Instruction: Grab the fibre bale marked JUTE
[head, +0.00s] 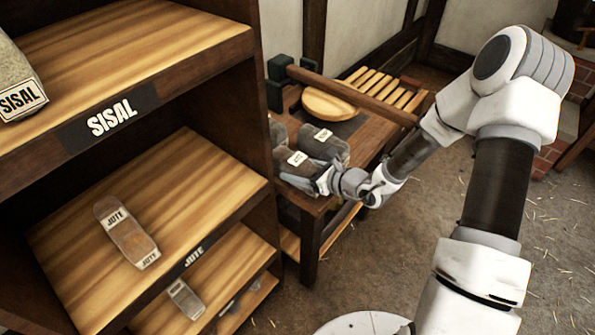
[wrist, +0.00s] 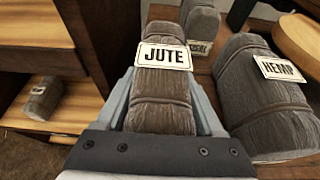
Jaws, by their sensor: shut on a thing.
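The fibre bale marked JUTE (wrist: 163,105) is a brown-grey bound bundle with a white label, upright in the wrist view. My gripper (wrist: 160,100) is shut on it, one finger along each side. In the head view my gripper (head: 318,180) is at the near end of the small wooden table, around this bale (head: 296,168). Its underside is hidden, so I cannot tell whether it touches the table. Another bale marked JUTE (head: 127,233) lies on the shelf labelled JUTE at the left.
A bale marked HEMP (wrist: 265,100) stands close to the right of the held bale. Another grey bale (wrist: 201,22) is behind it. A shelf unit (head: 160,210) stands left, with a SISAL bale (head: 22,85) on its upper board. A wooden beam (head: 350,95) crosses above the table.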

